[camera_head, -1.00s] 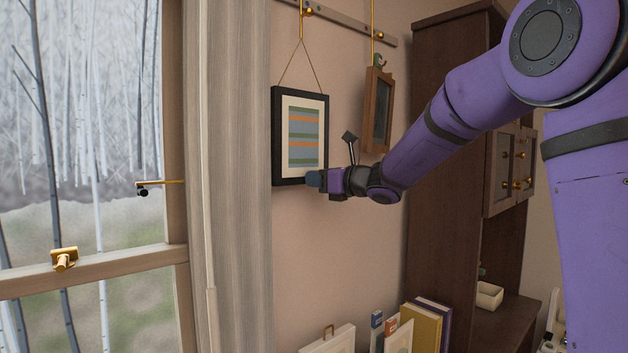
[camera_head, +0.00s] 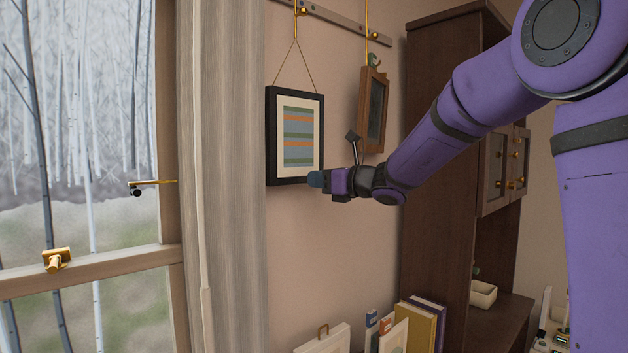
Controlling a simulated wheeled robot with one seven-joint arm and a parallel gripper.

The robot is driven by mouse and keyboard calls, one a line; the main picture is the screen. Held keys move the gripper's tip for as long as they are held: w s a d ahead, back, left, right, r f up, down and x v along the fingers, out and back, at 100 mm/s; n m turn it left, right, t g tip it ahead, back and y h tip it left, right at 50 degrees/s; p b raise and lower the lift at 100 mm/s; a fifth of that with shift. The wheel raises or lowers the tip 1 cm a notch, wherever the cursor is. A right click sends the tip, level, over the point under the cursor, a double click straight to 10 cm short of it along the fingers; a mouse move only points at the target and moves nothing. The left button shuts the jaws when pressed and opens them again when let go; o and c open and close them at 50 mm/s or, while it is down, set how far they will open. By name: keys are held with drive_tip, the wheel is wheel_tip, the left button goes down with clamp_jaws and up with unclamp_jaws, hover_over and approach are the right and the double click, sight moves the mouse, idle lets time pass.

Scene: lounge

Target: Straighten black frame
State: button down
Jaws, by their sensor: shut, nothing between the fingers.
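The black frame (camera_head: 271,140) hangs on the wall by a cord from a brass hook on a rail. It holds a striped picture in blue, orange and green, and it looks close to level. My gripper (camera_head: 315,180) is shut and empty at the frame's lower right corner. Its blue tip overlaps that corner in the view; I cannot tell for sure whether it touches.
A brown wooden frame (camera_head: 362,110) hangs just right of the black frame. A curtain (camera_head: 225,200) and window are on the left. A dark cabinet (camera_head: 430,230) stands on the right. Several books (camera_head: 425,325) stand below. The wall under the black frame is clear.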

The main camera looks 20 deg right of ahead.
drive_tip(key=shift+s+d, duration=0.35)
drive_tip(key=shift+s, duration=0.5)
drive_tip(key=shift+s+d, duration=0.3)
drive_tip(key=shift+s, duration=0.5)
drive_tip(key=shift+s+d, duration=0.35)
drive_tip(key=shift+s, duration=0.5)
drive_tip(key=s+a+f+n+g+h, duration=0.1)
drive_tip(key=s+a+f+n+g, duration=0.15)
drive_tip(key=s+n, duration=0.35)
drive_tip(key=s+a+f+n+g+h, duration=0.1)
drive_tip(key=s+a+f+n+g, duration=0.2)
drive_tip(key=s, duration=0.4)
drive_tip(key=s+a+f+n+g+h, duration=0.1)
drive_tip(key=s+n+g, duration=0.1)
drive_tip(key=s+n, duration=0.45)
drive_tip(key=s+d+f+n+h, duration=0.3)
drive_tip(key=s+d+n+h, duration=0.1)
drive_tip(key=s+n, duration=0.2)
drive_tip(key=s+d+f+n+g+h, duration=0.1)
drive_tip(key=s+d+f+n+h, duration=0.2)
drive_tip(key=s, duration=0.6)
drive_tip(key=d+n+h, duration=0.1)
drive_tip(key=d+n, duration=0.1)
drive_tip(key=n, duration=0.1)
drive_tip(key=shift+f+h, duration=0.25)
drive_tip(key=shift+h, duration=0.05)
drive_tip(key=shift+n, duration=0.25)
